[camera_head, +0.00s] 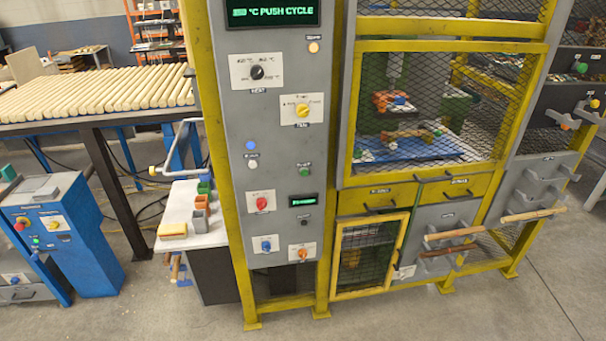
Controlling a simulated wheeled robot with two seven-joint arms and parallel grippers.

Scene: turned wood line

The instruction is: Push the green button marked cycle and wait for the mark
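A grey control panel (279,120) stands between yellow posts. Its top display (272,12) shows green text with "°C PUSH CYCLE"; the leading figures are hard to read. A green button (305,172) sits on the panel's right side, under a small label too blurred to read. A small display (304,200) with green text is just below it. Neither of my grippers is in view, and nothing touches the green button.
Near it are a black selector (257,72), a yellow knob (302,111), a red knob (262,203), a blue button (250,145) and a white button (252,163). A mesh cage (430,110) stands right; a side table (185,235) left. The floor (400,315) in front is clear.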

